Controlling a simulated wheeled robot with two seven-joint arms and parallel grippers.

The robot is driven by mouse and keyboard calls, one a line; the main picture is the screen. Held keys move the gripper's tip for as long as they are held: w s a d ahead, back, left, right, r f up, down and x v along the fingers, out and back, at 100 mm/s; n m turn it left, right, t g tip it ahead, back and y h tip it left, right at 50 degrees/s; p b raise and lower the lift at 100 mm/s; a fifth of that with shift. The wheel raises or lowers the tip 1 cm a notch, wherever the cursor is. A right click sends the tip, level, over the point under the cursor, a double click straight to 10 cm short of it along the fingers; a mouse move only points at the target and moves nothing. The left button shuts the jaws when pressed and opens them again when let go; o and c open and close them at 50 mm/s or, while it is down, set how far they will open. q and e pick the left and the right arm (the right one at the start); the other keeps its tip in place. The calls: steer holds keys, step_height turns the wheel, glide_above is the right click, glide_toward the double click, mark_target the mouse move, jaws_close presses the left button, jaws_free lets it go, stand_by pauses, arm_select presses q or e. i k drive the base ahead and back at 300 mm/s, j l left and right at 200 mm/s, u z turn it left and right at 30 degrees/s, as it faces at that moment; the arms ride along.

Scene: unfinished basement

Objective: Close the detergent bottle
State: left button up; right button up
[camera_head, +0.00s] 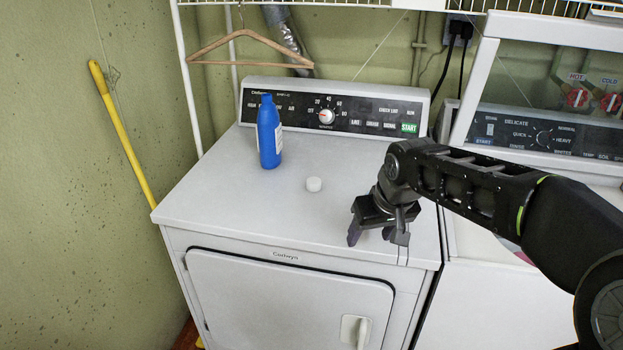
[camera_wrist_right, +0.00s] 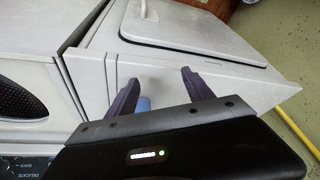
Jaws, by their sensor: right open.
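The blue detergent bottle (camera_head: 268,135) stands upright at the back left of the white dryer top, its label partly turned to the right. My left gripper is not in view.
The dryer top (camera_head: 230,205) is otherwise clear. Its control panel (camera_head: 335,110) rises behind the bottle. A washer (camera_head: 545,140) stands to the right, under my right arm. A wooden hanger (camera_head: 250,50) hangs above, and a yellow pole (camera_head: 122,135) leans at the left wall.

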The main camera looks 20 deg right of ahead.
mark_target(269, 132)
steer(key=i, duration=0.95)
